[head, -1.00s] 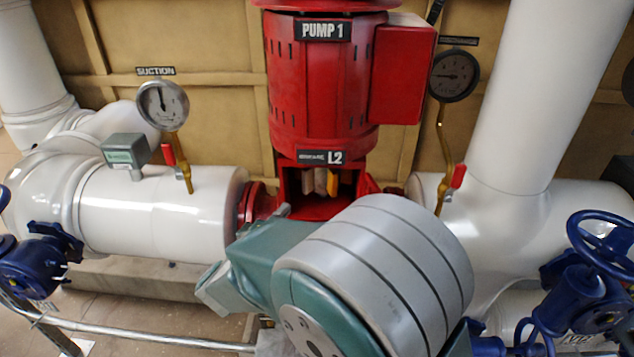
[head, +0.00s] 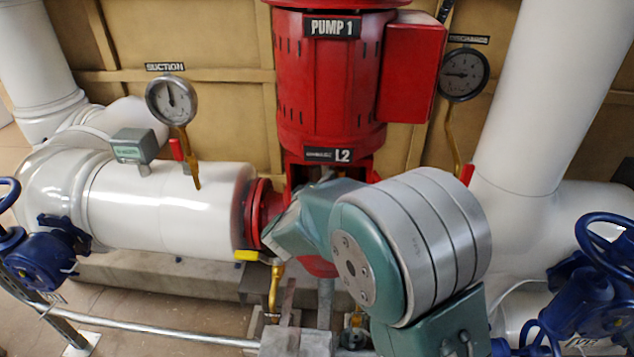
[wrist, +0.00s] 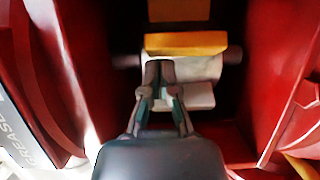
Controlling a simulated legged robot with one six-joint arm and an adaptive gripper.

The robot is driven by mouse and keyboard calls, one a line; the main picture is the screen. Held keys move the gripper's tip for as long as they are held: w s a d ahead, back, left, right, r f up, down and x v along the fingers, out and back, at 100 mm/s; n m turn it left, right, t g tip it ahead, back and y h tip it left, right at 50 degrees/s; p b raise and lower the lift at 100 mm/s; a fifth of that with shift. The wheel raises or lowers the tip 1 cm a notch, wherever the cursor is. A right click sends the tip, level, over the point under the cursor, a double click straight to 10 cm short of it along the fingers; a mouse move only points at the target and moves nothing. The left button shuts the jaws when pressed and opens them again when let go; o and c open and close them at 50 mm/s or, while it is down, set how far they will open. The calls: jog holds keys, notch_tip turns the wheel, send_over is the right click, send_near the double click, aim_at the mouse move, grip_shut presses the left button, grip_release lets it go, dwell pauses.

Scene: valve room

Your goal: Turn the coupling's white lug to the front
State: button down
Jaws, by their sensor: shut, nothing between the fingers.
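The coupling shows in the wrist view inside the red pump housing (wrist: 95,60). It has an orange-yellow bar (wrist: 186,43), a pale white part (wrist: 200,68) just below it and another pale part (wrist: 199,98) lower down. I cannot tell for certain which pale part is the white lug. My gripper (wrist: 157,65) is shut and empty, its fingertips in front of the upper pale part, close under the orange bar. Contact cannot be told. In the head view my arm hides the coupling and the gripper behind it, below Pump 1 (head: 330,80).
Red housing walls stand close on both sides of my gripper. In the head view are a suction pipe (head: 165,215) at left, a discharge pipe (head: 535,110) at right, gauges, blue valves (head: 600,245) and a yellow-handled valve (head: 247,255) beside my arm.

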aim_at(347, 177)
dwell(0.3)
jog(key=shift+w+d, duration=0.25)
jog(key=shift+d, duration=0.75)
jog(key=shift+w+d, duration=0.2)
jog(key=shift+d, duration=0.75)
